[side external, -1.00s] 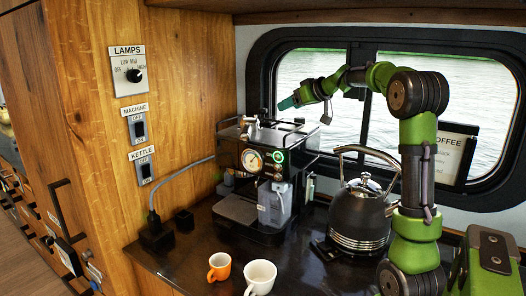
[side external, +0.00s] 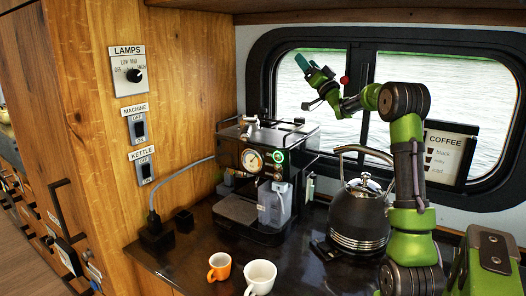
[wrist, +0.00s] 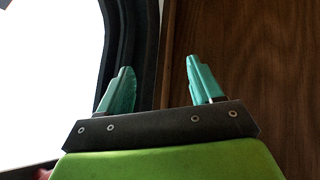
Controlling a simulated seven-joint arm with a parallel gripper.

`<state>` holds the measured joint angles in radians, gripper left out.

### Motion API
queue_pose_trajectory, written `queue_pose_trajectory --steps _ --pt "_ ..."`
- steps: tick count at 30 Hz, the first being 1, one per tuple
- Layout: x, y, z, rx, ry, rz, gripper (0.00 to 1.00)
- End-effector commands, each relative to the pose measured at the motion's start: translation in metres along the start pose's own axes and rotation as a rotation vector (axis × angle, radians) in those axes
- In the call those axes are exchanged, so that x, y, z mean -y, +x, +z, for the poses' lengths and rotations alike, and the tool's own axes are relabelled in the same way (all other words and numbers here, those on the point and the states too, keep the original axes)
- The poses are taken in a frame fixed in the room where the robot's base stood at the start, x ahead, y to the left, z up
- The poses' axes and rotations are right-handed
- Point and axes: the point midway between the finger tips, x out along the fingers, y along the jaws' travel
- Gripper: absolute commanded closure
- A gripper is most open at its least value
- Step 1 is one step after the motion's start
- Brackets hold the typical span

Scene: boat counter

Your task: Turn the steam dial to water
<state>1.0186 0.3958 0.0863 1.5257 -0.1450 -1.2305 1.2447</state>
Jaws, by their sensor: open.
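The coffee machine (side external: 262,170) stands on the dark counter. Its front carries a round gauge (side external: 252,160) and green-lit round controls (side external: 278,157). I cannot tell which part is the steam dial, and no lettering for steam or water is readable. My gripper (side external: 302,63) is raised in front of the window, above and to the right of the machine, well apart from it. Its teal fingers point upward. In the wrist view my gripper (wrist: 160,80) has its two fingers spread with nothing between them. The machine is not in the wrist view.
A black kettle (side external: 360,215) stands right of the machine, below my arm. An orange cup (side external: 219,267) and a white cup (side external: 260,277) stand at the front. A power cable (side external: 180,176) runs left of the machine. A coffee sign (side external: 448,152) hangs by the window.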

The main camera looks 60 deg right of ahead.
Motion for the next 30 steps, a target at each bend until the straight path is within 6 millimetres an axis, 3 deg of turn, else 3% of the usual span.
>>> queue_pose_trajectory --steps 2,7,9,13,17,21,30 --pt "-0.014 -0.020 0.013 0.055 0.004 -0.087 0.35" --pt "-0.075 -0.108 0.058 0.367 -0.097 -0.213 0.35" --pt "-0.087 -0.137 0.063 0.470 -0.120 -0.274 0.35" --pt "-0.092 -0.167 0.062 0.592 -0.149 -0.394 0.35" --pt "-0.091 -0.182 0.059 0.664 -0.166 -0.475 0.35" --pt "-0.088 -0.185 0.060 0.689 -0.170 -0.506 0.35" --pt "-0.068 -0.152 0.092 0.684 -0.170 -0.508 0.35"
